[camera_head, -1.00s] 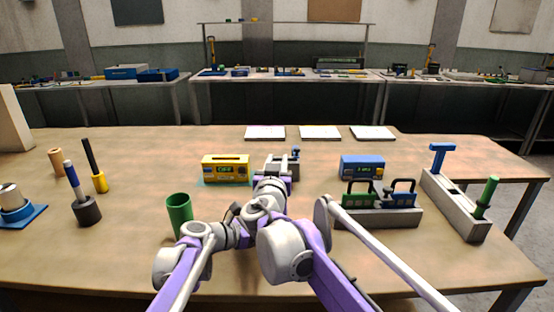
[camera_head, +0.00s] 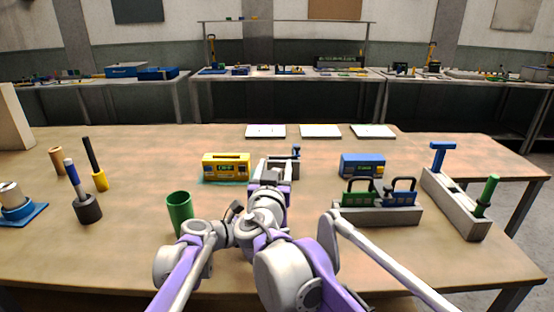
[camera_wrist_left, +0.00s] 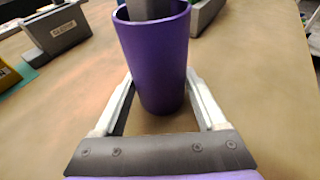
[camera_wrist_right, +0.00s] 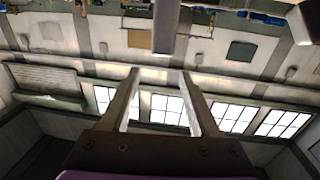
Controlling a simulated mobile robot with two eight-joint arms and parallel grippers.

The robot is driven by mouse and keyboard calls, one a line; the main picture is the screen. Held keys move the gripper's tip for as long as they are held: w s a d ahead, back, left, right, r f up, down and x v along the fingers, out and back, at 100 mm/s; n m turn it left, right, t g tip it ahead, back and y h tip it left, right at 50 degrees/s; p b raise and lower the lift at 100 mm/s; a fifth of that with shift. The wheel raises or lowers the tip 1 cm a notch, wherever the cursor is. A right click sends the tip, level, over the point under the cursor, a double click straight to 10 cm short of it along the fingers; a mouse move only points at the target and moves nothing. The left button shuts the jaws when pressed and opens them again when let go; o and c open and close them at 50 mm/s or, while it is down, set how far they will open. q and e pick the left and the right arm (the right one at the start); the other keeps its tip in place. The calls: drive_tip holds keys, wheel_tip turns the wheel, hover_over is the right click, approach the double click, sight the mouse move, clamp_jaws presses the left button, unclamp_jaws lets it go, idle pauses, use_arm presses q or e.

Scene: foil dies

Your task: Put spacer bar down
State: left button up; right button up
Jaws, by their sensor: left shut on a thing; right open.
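In the left wrist view my left gripper (camera_wrist_left: 160,78) has its fingers shut on the sides of a purple cup (camera_wrist_left: 152,55). A dark grey bar (camera_wrist_left: 150,8) stands in the cup's mouth; its top is out of frame. In the right wrist view my right gripper (camera_wrist_right: 160,74) is open. A grey bar end (camera_wrist_right: 166,30), seemingly the spacer bar, shows beyond and between its fingertips, with no contact visible. In the head view my arms hide the cup and most of both grippers.
A green cup (camera_head: 179,212) stands close left of my left arm. A yellow box (camera_head: 226,167), a grey lever block (camera_head: 292,168), a blue box (camera_head: 362,165) and a grey rack (camera_head: 375,216) stand ahead and right. The table (camera_head: 130,250) is clear at front left.

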drive_tip(key=s, duration=0.6)
drive_tip(key=shift+a, duration=0.3)
use_arm(q)
drive_tip(key=o, duration=0.9)
